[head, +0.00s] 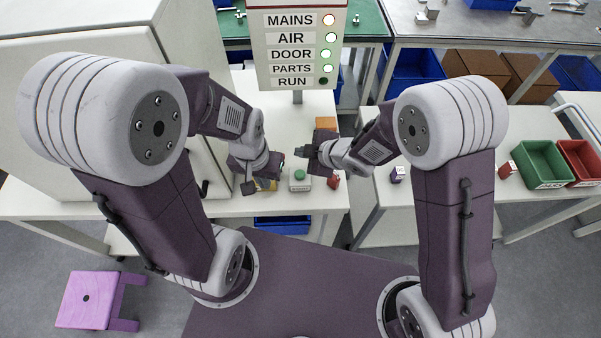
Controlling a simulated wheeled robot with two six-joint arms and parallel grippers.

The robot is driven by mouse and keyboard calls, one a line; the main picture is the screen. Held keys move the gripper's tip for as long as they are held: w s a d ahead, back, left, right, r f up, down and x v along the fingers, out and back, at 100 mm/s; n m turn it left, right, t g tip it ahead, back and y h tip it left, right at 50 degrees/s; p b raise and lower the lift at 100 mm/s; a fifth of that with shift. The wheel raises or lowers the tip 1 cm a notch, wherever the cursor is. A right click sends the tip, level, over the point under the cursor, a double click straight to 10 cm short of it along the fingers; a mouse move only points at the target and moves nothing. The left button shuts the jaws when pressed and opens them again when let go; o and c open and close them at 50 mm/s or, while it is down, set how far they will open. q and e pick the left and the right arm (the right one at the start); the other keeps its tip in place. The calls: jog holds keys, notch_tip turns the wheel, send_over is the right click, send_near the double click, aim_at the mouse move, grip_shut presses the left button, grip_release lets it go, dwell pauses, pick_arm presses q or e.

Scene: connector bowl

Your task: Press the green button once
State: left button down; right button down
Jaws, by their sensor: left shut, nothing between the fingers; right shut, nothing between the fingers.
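The green button (299,174) sits on a small pale box (299,185) on the white table in front of me. My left gripper (249,187) is shut and empty, to the left of the button and apart from it, over the table. My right gripper (303,151) is shut and empty, with its tip just behind and above the button in the picture. I cannot tell its height over the table. Neither gripper is seen touching the button.
A sign (297,45) reads MAINS, AIR, DOOR, PARTS, RUN; the RUN lamp is dark and the others are lit. A red piece (333,181) lies right of the button. Green (545,185) and red bins stand on the right table. A purple stool (88,299) stands lower left.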

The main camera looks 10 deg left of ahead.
aim_at(302, 176)
notch_tip(302, 176, down, 9)
jog(key=b, duration=0.8)
jog(key=shift+d+r, duration=0.1)
dwell(1.6)
jog(key=shift+f+b, duration=0.4)
jog(key=shift+b, duration=0.05)
jog(key=shift+f+b, duration=0.5)
dwell(0.5)
dwell(0.3)
jog(key=shift+r+p, duration=0.9)
jog(key=shift+r, duration=0.05)
